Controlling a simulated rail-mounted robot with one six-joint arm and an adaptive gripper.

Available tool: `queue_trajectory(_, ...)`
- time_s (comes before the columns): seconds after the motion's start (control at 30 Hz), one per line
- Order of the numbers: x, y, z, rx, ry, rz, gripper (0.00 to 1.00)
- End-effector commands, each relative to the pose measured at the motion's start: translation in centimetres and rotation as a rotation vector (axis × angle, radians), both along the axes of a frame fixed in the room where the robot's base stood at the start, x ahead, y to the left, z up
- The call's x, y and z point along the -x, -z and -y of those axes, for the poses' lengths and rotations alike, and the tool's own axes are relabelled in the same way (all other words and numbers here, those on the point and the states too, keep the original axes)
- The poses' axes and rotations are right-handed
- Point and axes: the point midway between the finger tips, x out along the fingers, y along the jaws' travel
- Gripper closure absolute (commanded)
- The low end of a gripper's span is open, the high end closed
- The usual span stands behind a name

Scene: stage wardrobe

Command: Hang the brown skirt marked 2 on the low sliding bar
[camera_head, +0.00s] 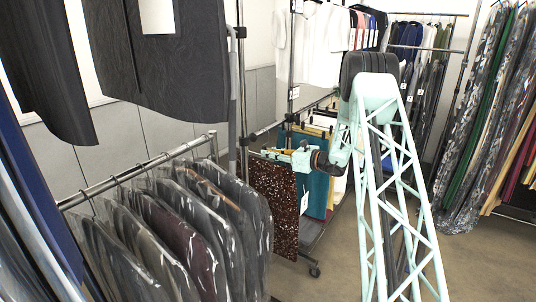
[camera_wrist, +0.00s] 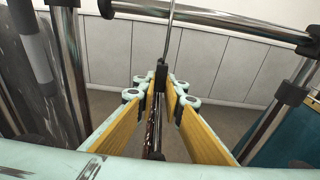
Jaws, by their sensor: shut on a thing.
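The brown sequined skirt (camera_head: 272,205) hangs from my gripper (camera_head: 284,155) in the head view, with a white tag (camera_head: 304,203) at its right edge; the number is too small to read. In the wrist view my gripper (camera_wrist: 161,95) is shut on the black top of the hanger, with the skirt (camera_wrist: 153,132) edge-on below. The thin metal hook stem (camera_wrist: 171,35) rises toward a horizontal chrome bar (camera_wrist: 225,25). Whether the hook sits over the bar is not clear. That bar seems to be the low bar (camera_head: 266,130) in the head view.
Plastic-covered garments (camera_head: 190,235) hang on a rail (camera_head: 140,170) to the left. Teal skirts (camera_head: 318,180) hang just right of the brown skirt. Rack posts stand close on both sides in the wrist view (camera_wrist: 290,105). The floor (camera_head: 335,265) in front is clear.

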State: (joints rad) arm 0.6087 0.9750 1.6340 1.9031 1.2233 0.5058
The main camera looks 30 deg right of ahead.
Motion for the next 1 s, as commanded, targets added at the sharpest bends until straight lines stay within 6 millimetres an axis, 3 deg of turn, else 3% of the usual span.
queue_trajectory(0.2,0.0,-0.1,0.0,0.000,0.000,0.001,0.75)
queue_trajectory(0.67,0.3,0.0,0.2,0.000,0.000,0.000,0.75)
queue_trajectory(1.0,3.0,-0.6,1.8,0.001,0.002,0.001,0.75)
